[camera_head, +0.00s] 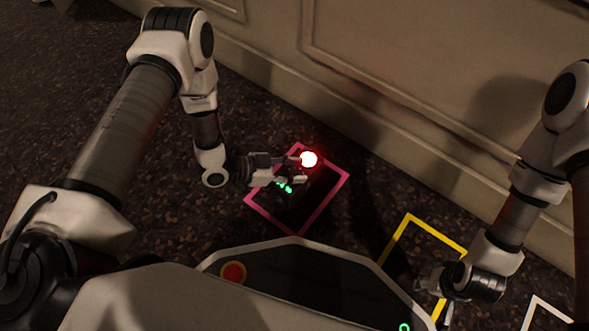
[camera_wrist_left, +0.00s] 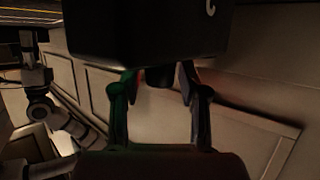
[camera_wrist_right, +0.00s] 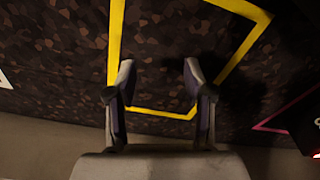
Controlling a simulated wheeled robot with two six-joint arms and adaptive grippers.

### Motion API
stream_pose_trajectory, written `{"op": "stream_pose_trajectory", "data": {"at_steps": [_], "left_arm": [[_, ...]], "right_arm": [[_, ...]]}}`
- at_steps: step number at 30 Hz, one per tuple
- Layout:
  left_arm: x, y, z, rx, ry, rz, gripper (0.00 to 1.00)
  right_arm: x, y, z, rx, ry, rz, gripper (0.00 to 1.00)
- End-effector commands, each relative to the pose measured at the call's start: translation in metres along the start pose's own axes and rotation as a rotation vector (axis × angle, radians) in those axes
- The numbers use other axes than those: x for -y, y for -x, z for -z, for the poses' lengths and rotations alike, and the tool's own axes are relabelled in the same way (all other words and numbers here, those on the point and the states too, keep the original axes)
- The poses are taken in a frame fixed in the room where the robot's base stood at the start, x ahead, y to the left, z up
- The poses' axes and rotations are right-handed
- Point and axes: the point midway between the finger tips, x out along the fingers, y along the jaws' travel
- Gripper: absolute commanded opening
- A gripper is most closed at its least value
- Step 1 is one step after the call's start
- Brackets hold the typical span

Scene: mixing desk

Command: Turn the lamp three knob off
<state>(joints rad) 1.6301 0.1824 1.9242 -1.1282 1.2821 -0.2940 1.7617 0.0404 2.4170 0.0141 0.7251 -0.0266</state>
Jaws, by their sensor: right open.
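A dark box (camera_head: 318,188) stands inside a pink floor frame in the head view, with a glowing red lamp (camera_head: 309,159) at its far side and small green lights (camera_head: 284,187) near my left gripper. My left gripper (camera_head: 300,170) is at the box, fingers pointing right. In the left wrist view the black box (camera_wrist_left: 145,30) fills the top. A short dark knob-like part (camera_wrist_left: 159,77) shows between the fingertips; whether they touch it is unclear. I cannot read which knob is lamp three. My right gripper (camera_head: 432,298) is open and empty above the yellow frame.
The pink frame (camera_head: 332,193) surrounds the box. A yellow frame (camera_head: 436,231) and a white frame (camera_head: 535,302) lie to the right on the dark carpet. A panelled wall (camera_head: 400,95) runs behind. A red button (camera_head: 233,273) is on the dark panel in front.

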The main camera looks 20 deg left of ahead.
Motion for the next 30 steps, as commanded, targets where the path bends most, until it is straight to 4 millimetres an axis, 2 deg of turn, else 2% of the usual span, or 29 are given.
{"op": "stream_pose_trajectory", "data": {"at_steps": [1, 2, 3, 11, 17, 30], "left_arm": [[0.000, 0.000, 0.000, 0.000, 0.000, 0.000, 0.17], [0.000, 0.000, 0.000, 0.000, 0.000, 0.000, 0.07], [0.000, 0.000, 0.000, 0.000, 0.000, 0.000, 0.00], [0.000, 0.000, 0.000, 0.001, 0.003, 0.006, 0.00], [-0.001, 0.001, 0.002, 0.002, 0.022, 0.049, 0.00], [-0.003, 0.002, 0.005, 0.002, 0.138, 0.327, 0.00]], "right_arm": [[0.000, 0.000, 0.000, 0.000, 0.000, 0.000, 0.53], [0.000, 0.000, 0.000, 0.000, 0.000, 0.000, 0.53], [0.000, 0.000, 0.000, 0.000, 0.000, 0.000, 0.53], [0.000, 0.002, -0.001, 0.002, 0.000, 0.000, 0.53], [0.000, 0.012, -0.002, 0.009, -0.003, 0.001, 0.53], [0.000, 0.064, -0.014, 0.050, -0.024, 0.007, 0.53]]}}
